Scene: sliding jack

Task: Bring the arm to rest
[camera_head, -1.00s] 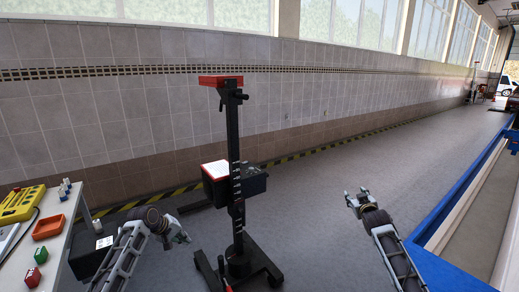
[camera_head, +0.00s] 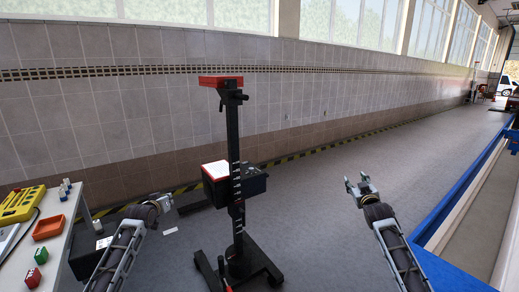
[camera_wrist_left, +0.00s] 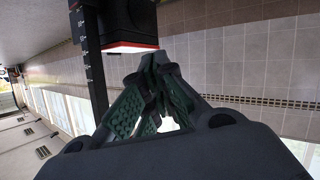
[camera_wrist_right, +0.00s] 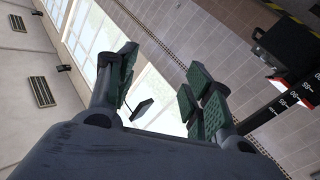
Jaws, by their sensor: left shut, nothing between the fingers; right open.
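My left gripper (camera_head: 164,203) is low on the left in the head view, between the table and the black stand, clear of both. In the left wrist view its green-padded fingers (camera_wrist_left: 150,95) are closed together with nothing between them. My right gripper (camera_head: 358,184) is right of the stand in the head view, over bare floor. In the right wrist view its fingers (camera_wrist_right: 160,95) are spread apart and empty. The sliding jack, a black post (camera_head: 234,160) with a red top plate (camera_head: 221,81), stands upright on a wheeled base. Neither gripper touches it.
A table (camera_head: 66,212) at the left holds a yellow case (camera_head: 20,204), an orange tray (camera_head: 48,227) and small red and green blocks. A black box (camera_head: 250,185) is on the jack post. A blue rail (camera_head: 445,232) runs along the right.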

